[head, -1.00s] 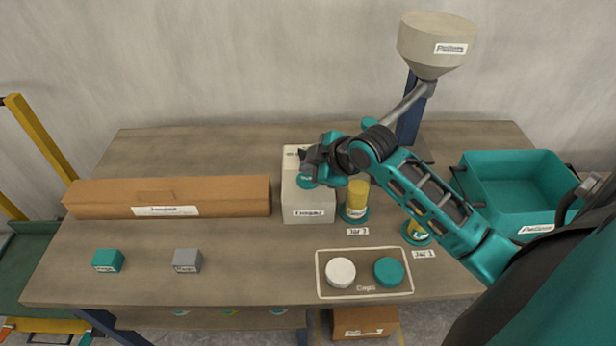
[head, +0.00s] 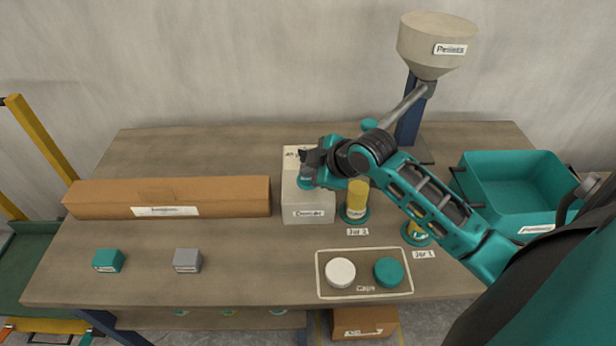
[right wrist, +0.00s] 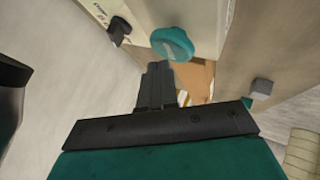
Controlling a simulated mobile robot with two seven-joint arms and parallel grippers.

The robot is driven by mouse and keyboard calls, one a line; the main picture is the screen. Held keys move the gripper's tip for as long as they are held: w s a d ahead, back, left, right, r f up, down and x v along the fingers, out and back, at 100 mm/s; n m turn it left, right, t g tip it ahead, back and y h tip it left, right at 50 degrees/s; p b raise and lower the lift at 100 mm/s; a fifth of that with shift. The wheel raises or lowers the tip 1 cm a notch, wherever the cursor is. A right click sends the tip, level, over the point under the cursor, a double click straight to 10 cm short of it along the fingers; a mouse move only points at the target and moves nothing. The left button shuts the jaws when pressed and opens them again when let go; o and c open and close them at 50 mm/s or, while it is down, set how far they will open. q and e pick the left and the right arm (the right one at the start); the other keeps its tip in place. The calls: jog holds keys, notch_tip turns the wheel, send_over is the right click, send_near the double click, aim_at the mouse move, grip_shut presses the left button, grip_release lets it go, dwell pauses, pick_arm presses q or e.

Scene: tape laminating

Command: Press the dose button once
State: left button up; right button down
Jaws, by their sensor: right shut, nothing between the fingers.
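The grey dispenser box (head: 308,213) stands on the table, left of the jar in the middle. Its round teal button (head: 305,184) is partly covered by my right gripper (head: 309,168). In the right wrist view the teal button (right wrist: 172,43) shows just beyond the tips of my right gripper (right wrist: 158,68). The fingers are closed together with nothing between them. I cannot tell whether the fingertips touch the button. My left gripper is not in view.
A yellow-filled jar (head: 357,199) stands close right of the box, below my forearm. A second jar (head: 416,234) is partly hidden by my arm. A long cardboard box (head: 170,196) lies left. The caps tray (head: 365,290) is in front; a teal bin (head: 515,195) stands right.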

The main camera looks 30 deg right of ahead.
jog(key=shift+f, duration=0.7)
dwell(0.6)
dwell(0.4)
jog(key=shift+r+p, duration=0.55)
jog(key=shift+r, duration=0.4)
jog(key=shift+r, duration=2.55)
jog(key=shift+s, duration=0.1)
